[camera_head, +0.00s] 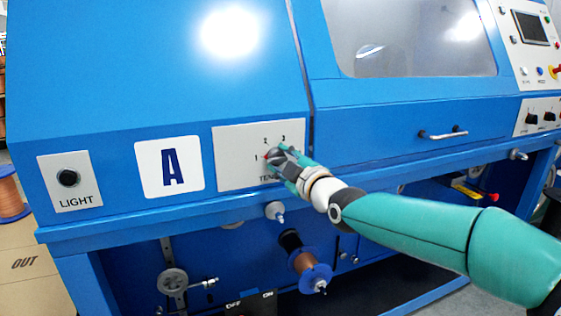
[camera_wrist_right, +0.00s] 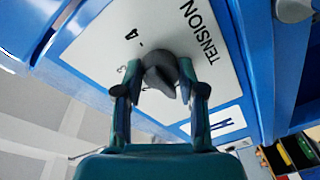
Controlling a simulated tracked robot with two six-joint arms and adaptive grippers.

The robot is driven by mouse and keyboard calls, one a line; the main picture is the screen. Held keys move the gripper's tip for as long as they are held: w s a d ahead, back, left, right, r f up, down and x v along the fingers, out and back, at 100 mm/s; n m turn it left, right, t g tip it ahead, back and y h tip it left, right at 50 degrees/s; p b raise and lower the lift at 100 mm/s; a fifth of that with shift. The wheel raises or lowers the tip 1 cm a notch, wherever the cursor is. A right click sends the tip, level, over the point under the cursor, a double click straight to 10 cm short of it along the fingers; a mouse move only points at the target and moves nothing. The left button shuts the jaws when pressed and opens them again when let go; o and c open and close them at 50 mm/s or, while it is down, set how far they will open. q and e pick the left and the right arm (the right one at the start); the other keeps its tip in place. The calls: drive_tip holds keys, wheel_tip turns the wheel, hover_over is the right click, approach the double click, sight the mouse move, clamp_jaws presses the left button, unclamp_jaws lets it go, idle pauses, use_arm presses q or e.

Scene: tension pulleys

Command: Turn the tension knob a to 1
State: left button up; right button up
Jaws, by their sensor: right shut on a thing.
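The tension knob a (camera_head: 275,155) is a dark grey round knob on a white plate (camera_head: 232,145) beside the big letter A. A small red mark shows at the knob's left side, next to the printed 1; 2 and 3 are printed above. My right gripper (camera_head: 287,163) reaches it from the lower right and is shut on it, hiding part of the knob and the lettering. My left gripper is not in view.
A LIGHT panel with a black button (camera_head: 68,178) is at the left. Below the ledge are a copper wire spool (camera_head: 312,272) and a grey pulley (camera_head: 173,282). A drawer-like panel with a handle (camera_head: 443,134) is at the right.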

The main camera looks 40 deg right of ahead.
drive_tip(key=shift+a+f, duration=0.1)
drive_tip(key=shift+f, duration=0.15)
drive_tip(key=o, duration=1.1)
drive_tip(key=shift+w, duration=0.1)
drive_tip(key=shift+o, duration=0.2)
drive_tip(key=shift+r, duration=0.1)
drive_tip(key=shift+s, duration=0.25)
drive_tip(key=s+a, duration=0.1)
drive_tip(key=s, duration=1)
drive_tip(key=shift+s, duration=0.25)
drive_tip(key=shift+a, duration=0.1)
